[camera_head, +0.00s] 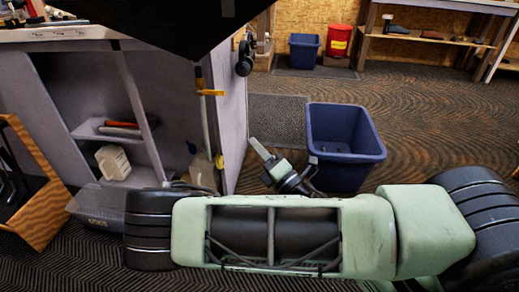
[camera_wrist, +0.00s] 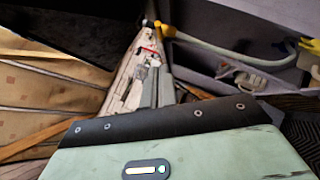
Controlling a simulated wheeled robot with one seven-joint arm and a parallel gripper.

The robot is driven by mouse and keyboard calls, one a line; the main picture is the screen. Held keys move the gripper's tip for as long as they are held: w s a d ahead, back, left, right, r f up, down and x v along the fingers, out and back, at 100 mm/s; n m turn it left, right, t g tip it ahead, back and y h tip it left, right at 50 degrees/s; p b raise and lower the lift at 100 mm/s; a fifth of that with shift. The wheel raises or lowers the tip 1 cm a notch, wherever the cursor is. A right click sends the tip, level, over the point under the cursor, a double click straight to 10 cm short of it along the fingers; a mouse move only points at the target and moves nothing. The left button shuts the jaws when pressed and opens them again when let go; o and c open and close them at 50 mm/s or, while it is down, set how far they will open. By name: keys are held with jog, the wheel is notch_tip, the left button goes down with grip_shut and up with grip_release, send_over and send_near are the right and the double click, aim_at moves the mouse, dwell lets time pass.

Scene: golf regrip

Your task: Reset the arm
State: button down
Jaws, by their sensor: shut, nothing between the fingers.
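My gripper (camera_head: 258,147) shows in the middle of the head view, pointing up and to the left, just left of a dark blue bin (camera_head: 345,150). Its narrow grey fingers are shut with nothing held. In the wrist view the shut fingers (camera_wrist: 158,72) point away from the pale green wrist housing, against a light surface with small items on it. My pale green arm stretches across the bottom of the head view and hides part of the floor. I cannot tell whether the gripper touches anything.
A grey workbench (camera_head: 232,125) with open shelves stands left of my gripper. A clear plastic tub (camera_head: 98,207) and a wooden-sided box (camera_head: 42,212) sit at lower left. A smaller blue bin (camera_head: 304,50) and a red bucket (camera_head: 339,40) stand at the back. Patterned floor is open at right.

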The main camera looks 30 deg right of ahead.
jog(key=shift+s+d+f, duration=0.1)
jog(key=shift+s+f, duration=0.05)
jog(key=shift+s, duration=0.2)
